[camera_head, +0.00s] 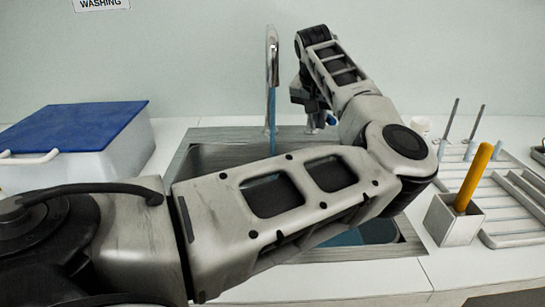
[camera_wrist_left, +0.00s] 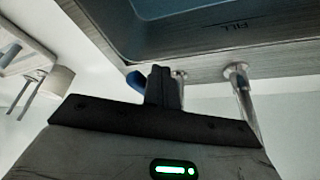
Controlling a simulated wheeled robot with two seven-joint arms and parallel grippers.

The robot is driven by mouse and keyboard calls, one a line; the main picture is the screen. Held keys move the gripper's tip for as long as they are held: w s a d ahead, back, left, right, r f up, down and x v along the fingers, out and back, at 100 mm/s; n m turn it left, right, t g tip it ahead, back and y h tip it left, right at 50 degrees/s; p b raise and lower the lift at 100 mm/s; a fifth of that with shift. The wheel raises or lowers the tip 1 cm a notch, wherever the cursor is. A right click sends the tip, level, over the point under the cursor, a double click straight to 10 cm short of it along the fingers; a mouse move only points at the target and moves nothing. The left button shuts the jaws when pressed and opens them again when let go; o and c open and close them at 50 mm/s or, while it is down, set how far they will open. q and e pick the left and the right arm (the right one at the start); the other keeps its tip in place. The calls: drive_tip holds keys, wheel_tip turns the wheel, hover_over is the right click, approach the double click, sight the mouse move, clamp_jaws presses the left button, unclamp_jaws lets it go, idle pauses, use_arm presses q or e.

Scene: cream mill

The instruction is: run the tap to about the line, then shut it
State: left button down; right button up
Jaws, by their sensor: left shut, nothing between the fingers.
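The chrome tap (camera_head: 272,55) stands at the back of the sink (camera_head: 190,140), and a blue stream of water (camera_head: 271,108) falls from its spout. Blue water shows in the basin (camera_head: 345,238), but my left arm hides much of it. In the left wrist view the FILL mark (camera_wrist_left: 230,26) is on the basin wall, upside down; the water level against it is unclear. My left gripper (camera_head: 316,118) is behind the sink, right of the spout. Its fingers (camera_wrist_left: 163,85) are shut and empty beside the blue tap lever (camera_wrist_left: 136,80); I cannot tell whether they touch. My right gripper is out of view.
A white box with a blue lid (camera_head: 75,125) stands left of the sink. On the right are a metal holder (camera_head: 453,220) with a yellow handle (camera_head: 474,178) and a ribbed draining rack (camera_head: 515,205). The front counter strip (camera_head: 340,280) is clear.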

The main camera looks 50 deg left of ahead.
use_arm(q)
drive_tip(key=shift+w+d+p, duration=0.3)
drive_tip(key=shift+w+d, duration=0.1)
drive_tip(key=shift+w, duration=0.45)
drive_tip(key=shift+s+a, duration=0.1)
drive_tip(key=shift+s, duration=0.3)
wheel_tip(320, 180, up, 5)
drive_tip(key=p, duration=0.2)
drive_tip(key=shift+f+p, duration=0.2)
drive_tip(key=shift+p, duration=0.1)
drive_tip(key=shift+w, duration=0.1)
